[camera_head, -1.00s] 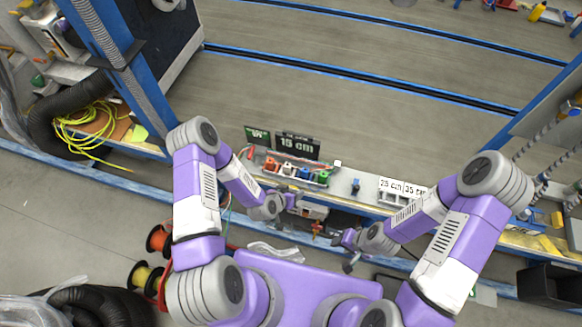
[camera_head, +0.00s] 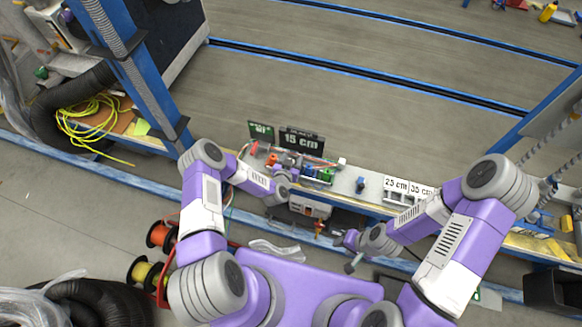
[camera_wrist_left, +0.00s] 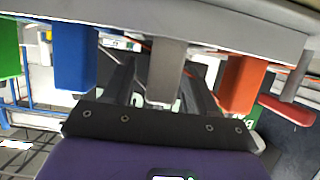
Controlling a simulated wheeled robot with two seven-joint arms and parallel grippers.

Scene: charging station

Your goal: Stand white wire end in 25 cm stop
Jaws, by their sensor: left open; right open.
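A row of coloured wire ends stands on the narrow bench. In the left wrist view a pale grey-white one (camera_wrist_left: 167,70) hangs between an orange one (camera_wrist_left: 242,84) and a blue one (camera_wrist_left: 76,58). My left gripper (camera_head: 306,172) is over this row; its two dark fingers (camera_wrist_left: 160,92) are apart, one on each side of the pale one. Whether they touch it I cannot tell. The 25 cm stop carries a white label (camera_head: 396,184), to the right along the bench. My right gripper (camera_head: 346,252) is open and empty in front of the bench.
A black 15 cm sign (camera_head: 301,139) stands behind the row. A green wire end (camera_head: 327,175) is close to my left gripper. Wire spools (camera_head: 161,236) lie at lower left.

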